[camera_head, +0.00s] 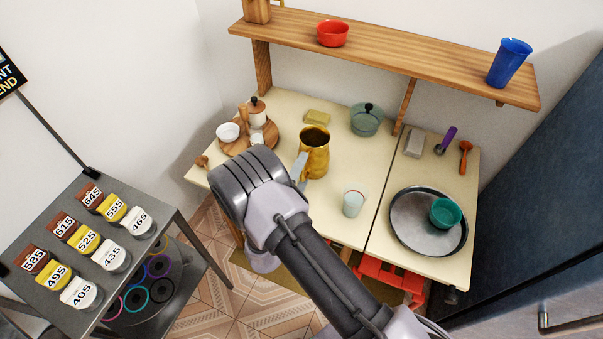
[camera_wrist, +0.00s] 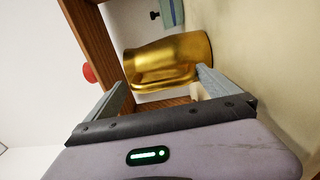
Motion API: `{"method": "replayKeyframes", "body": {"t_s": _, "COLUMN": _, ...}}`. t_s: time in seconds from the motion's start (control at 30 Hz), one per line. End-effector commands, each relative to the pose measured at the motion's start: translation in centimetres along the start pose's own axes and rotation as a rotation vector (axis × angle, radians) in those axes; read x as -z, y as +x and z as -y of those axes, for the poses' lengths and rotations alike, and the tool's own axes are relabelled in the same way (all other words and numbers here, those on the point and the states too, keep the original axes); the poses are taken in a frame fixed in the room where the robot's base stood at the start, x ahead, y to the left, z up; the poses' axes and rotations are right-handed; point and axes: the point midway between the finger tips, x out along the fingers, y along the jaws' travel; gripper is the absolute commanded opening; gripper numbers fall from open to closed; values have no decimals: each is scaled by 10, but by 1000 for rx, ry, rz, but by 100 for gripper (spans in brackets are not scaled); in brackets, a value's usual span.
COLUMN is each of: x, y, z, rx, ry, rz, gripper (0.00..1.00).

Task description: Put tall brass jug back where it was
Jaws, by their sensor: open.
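The tall brass jug (camera_head: 316,160) stands upright on the cream tabletop in the head view, left of the middle. In the wrist view the jug (camera_wrist: 180,50) lies sideways across the picture because the camera is turned, with its handle side facing me. My gripper (camera_head: 302,170) is at the jug's left side, with a grey finger close to it. In the wrist view my gripper (camera_wrist: 161,78) is open, its two fingers spread on either side of the jug's handle. Whether a finger touches the jug, I cannot tell.
A white cup (camera_head: 353,203) stands in front right of the jug. A yellow block (camera_head: 317,117) and a lidded green pot (camera_head: 367,119) are behind it. A round wooden board (camera_head: 233,147) with a pot and cups is left. A wooden shelf (camera_head: 400,61) overhangs the back.

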Motion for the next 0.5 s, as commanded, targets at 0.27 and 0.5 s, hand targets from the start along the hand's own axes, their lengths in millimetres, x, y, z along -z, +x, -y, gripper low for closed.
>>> {"method": "replayKeyframes", "body": {"t_s": 0.27, "x": 2, "y": -60, "z": -2, "rx": 1, "ry": -3, "rz": -8, "gripper": 100}}
{"method": "replayKeyframes", "body": {"t_s": 0.5, "x": 1, "y": -108, "z": -2, "rx": 0, "ry": -1, "rz": -4, "gripper": 100}}
